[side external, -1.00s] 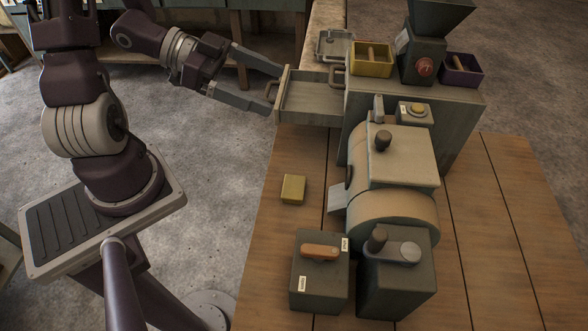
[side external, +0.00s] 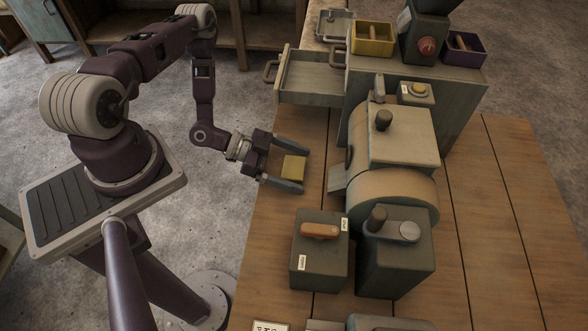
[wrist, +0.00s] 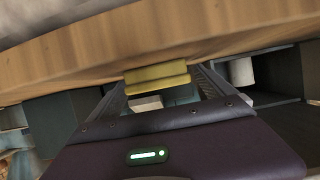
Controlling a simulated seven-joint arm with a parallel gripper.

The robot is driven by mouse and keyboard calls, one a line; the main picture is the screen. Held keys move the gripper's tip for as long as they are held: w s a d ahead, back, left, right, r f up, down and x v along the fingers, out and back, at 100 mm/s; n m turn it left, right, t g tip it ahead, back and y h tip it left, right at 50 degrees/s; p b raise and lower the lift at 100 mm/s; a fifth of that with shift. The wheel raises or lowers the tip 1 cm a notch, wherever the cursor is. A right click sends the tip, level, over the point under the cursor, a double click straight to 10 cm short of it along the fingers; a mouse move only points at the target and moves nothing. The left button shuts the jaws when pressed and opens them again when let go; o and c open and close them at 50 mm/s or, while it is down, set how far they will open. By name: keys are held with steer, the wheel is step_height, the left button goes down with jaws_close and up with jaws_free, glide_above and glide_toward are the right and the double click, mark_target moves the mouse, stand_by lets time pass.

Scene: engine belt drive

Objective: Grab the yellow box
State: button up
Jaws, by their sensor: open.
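The small yellow box (side external: 293,167) is near the table's left edge, left of the machine. My gripper (side external: 301,169) is open, with one finger on each side of the box. The fingers look apart from it, with a gap visible on the near side. In the wrist view the yellow box (wrist: 157,78) shows between the two fingers, close to the wooden table surface. Its underside contact with the table cannot be told.
An open drawer (side external: 310,73) juts left from the grey cabinet (side external: 440,85). A yellow open bin (side external: 372,40) and a purple bin (side external: 463,50) stand on top. The machine drum (side external: 390,195) is right of the gripper; a dark switch box (side external: 320,262) is nearer.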

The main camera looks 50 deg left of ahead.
steer(key=shift+w+d+f, duration=0.1)
steer(key=shift+w+d, duration=0.05)
steer(key=shift+d, duration=0.05)
steer(key=c, duration=1.5)
